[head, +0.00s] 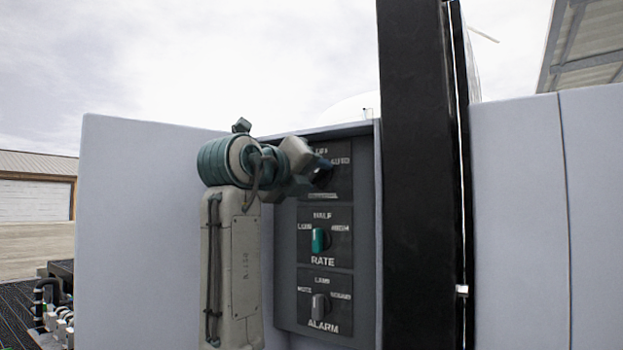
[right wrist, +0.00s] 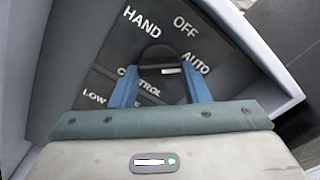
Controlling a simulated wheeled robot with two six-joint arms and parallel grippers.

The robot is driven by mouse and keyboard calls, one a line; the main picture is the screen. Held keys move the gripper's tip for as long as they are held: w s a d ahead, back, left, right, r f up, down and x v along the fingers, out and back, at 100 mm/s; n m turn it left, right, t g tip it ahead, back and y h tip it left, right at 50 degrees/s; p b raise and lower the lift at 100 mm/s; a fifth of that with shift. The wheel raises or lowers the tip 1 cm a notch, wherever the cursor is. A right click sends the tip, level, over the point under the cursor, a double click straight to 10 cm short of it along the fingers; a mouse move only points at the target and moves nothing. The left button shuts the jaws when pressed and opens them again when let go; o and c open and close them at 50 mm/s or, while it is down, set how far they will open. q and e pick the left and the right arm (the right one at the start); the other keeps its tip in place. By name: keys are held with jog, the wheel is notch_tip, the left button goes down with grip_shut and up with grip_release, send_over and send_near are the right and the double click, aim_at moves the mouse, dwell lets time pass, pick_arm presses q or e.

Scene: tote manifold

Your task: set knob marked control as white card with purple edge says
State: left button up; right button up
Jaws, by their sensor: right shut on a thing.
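The CONTROL knob (right wrist: 154,55) is black with a white pointer line and sits on a dark plate marked HAND, OFF and AUTO. Its pointer line appears to lie toward AUTO. My right gripper (right wrist: 160,78) is shut on this knob, with one blue finger on each side. In the head view, my right gripper (head: 320,175) is at the top plate (head: 342,187) and hides most of the knob and its lettering. No white card with a purple edge shows in either view. My left gripper is not in view.
Below are a RATE plate with a green knob (head: 319,240) and an ALARM plate with a grey knob (head: 320,306). The plates sit in a recessed grey cabinet (head: 150,230). A tall black post (head: 415,180) stands just right of the recess.

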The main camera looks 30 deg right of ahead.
jog(key=n+b, duration=0.1)
jog(key=n, duration=0.4)
jog(key=shift+n, duration=0.3)
jog(key=n+b, duration=0.1)
jog(key=n, duration=0.4)
jog(key=shift+r, duration=0.1)
jog(key=n+b, duration=0.1)
jog(key=n, duration=0.4)
jog(key=shift+r+n, duration=0.1)
jog(key=shift+n, duration=0.3)
jog(key=n, duration=0.5)
jog(key=shift+b, duration=0.4)
jog(key=shift+w, duration=0.1)
jog(key=shift+n, duration=0.3)
jog(key=o, duration=1)
jog(key=shift+a+r, duration=0.1)
